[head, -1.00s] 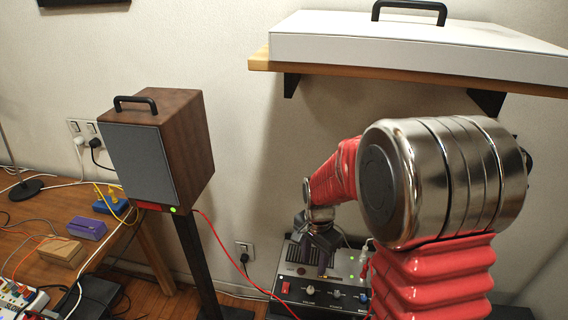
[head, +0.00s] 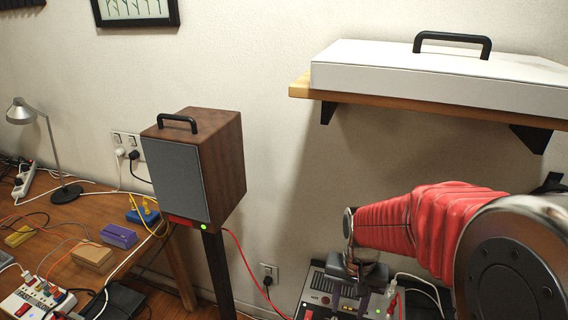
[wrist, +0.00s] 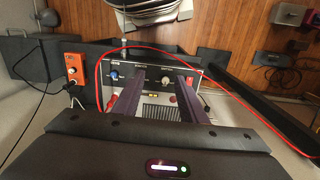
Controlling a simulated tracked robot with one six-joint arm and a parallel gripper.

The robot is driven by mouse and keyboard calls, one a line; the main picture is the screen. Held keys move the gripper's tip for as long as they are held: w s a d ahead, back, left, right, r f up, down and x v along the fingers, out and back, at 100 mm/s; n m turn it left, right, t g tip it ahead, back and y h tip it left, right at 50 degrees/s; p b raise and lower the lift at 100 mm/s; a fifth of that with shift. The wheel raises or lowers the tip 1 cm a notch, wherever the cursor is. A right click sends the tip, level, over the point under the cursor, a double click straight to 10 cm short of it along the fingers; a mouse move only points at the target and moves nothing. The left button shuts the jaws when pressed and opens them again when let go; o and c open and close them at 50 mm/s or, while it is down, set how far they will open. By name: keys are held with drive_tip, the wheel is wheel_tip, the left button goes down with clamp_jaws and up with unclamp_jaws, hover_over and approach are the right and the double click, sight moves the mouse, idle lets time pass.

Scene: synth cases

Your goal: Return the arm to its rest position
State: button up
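My arm (head: 418,218), in red sleeves with a shiny metal joint at the lower right, is bent and reaches left across the head view. My gripper (head: 350,290) hangs at its end, in front of the grey control box (head: 316,292). In the wrist view my gripper (wrist: 160,82) shows two dark purple fingers set apart, with nothing held between them. The box's knobs and pale top show between and beside the fingers. I cannot tell how far the fingertips are from the box.
A wooden speaker (head: 215,160) stands on a post left of my arm. A shelf (head: 302,88) bears a white case (head: 400,70) above it. A red cable (wrist: 97,85) loops around the gripper area. A cluttered desk (head: 85,215) is at left.

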drive_tip(key=s+r+n+t, duration=0.2)
drive_tip(key=s+r+t, duration=0.1)
drive_tip(key=s+r, duration=0.3)
drive_tip(key=s+r+n+t, duration=0.1)
drive_tip(key=s+r, duration=0.4)
drive_tip(key=r, duration=0.6)
drive_tip(key=shift+s+d+n+t, duration=0.15)
drive_tip(key=shift+s+n+t, duration=0.25)
drive_tip(key=shift+t, duration=0.5)
